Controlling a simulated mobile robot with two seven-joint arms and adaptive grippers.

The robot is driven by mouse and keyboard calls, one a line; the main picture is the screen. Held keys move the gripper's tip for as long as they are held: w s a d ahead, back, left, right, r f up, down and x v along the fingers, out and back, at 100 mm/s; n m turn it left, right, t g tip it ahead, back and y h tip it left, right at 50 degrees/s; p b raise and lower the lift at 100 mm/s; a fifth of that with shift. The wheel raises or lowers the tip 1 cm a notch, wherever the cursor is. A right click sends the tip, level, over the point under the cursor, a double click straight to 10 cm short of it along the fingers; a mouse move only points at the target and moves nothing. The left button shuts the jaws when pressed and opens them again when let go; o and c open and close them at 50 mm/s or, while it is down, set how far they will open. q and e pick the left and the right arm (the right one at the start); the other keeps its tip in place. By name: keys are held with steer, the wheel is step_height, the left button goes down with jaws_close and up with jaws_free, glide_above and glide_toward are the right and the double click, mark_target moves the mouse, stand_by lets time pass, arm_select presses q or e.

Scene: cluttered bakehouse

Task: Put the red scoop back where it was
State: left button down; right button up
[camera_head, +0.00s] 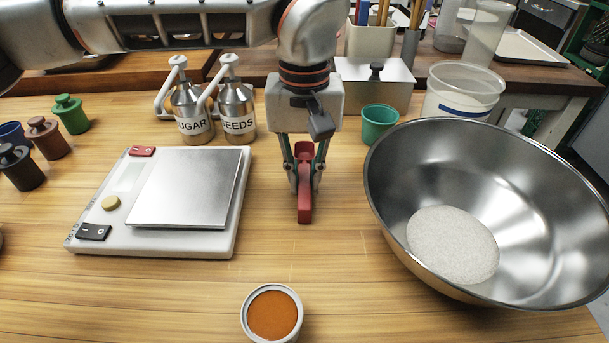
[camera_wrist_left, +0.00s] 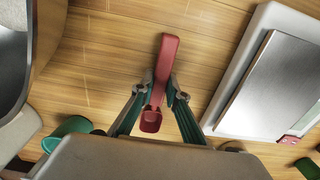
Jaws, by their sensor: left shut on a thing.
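The red scoop (camera_head: 304,205) is between the fingers of my left gripper (camera_head: 305,182), which is shut on it. It also shows in the left wrist view (camera_wrist_left: 166,62), with its long end reaching out past the fingertips of the left gripper (camera_wrist_left: 159,93). In the head view, the scoop is at or just above the wooden table, between the scale and the steel bowl. I cannot tell whether it touches the table. My right gripper is not in view.
A scale (camera_head: 225,244) stands left of the gripper, and a large steel bowl (camera_head: 560,275) with white grains is at right. A small cup of orange powder (camera_head: 272,314) is in front. Two dispensers (camera_head: 193,112), a green cup (camera_head: 379,123) and a metal box (camera_head: 395,82) stand behind.

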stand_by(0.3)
arm_select(q)
steer(key=c, duration=2)
jaws_free()
steer(key=shift+f, duration=0.1)
